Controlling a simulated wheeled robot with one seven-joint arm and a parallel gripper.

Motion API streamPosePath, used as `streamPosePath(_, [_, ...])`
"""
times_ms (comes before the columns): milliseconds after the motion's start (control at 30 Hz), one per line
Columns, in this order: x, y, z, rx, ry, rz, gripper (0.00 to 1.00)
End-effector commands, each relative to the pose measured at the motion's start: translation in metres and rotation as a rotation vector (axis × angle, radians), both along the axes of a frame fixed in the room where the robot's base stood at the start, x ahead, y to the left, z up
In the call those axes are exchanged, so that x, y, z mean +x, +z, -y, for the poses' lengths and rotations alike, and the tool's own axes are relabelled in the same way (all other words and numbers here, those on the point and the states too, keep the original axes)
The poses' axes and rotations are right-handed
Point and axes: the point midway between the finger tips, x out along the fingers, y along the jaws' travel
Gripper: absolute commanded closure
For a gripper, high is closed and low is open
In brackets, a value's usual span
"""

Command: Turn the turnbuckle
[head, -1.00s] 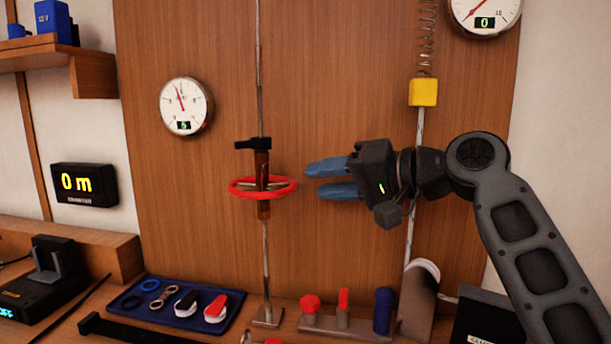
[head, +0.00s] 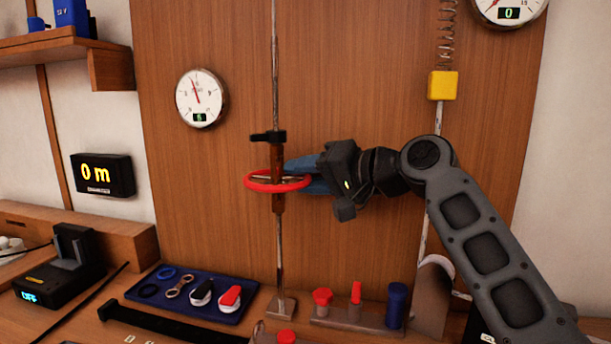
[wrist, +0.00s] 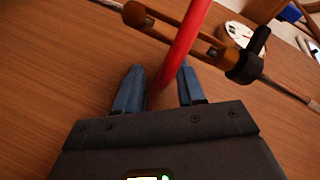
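The turnbuckle (head: 278,190) is a brown slotted body on an upright metal rod, with a red ring wheel (head: 262,187) around it and a black clamp (head: 268,137) on its upper end. My gripper (head: 300,175) comes from the right with its blue fingers at the ring's right side, one above the rim and one lower. In the wrist view the fingers (wrist: 160,80) are apart. The red rim (wrist: 185,45) passes between them, nearer the right finger. I cannot tell whether that finger touches it. The brown body (wrist: 165,18) lies beyond the fingertips.
A dial gauge (head: 201,98) hangs left of the rod. A yellow block (head: 443,86) hangs on a spring to the right. Below are a blue tray (head: 235,313) of small parts and a rack (head: 345,322) with red and blue knobs. The panel around the ring is clear.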

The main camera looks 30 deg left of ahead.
Motion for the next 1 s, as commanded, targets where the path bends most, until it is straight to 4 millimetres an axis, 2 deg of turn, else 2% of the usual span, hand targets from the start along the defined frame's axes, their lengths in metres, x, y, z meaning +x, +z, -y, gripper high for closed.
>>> streamPosePath(33, [0.0000,0.0000,0.0001,0.000,0.000,0.000,0.63])
streamPosePath(433, [0.0005,-0.0022,0.0008,-0.003,-0.001,-0.002,1.00])
streamPosePath(633, [0.0001,-0.0027,0.0013,-0.006,-0.012,-0.003,1.00])
streamPosePath(1000, [-0.0040,-0.0064,0.0060,-0.011,-0.131,-0.007,1.00])
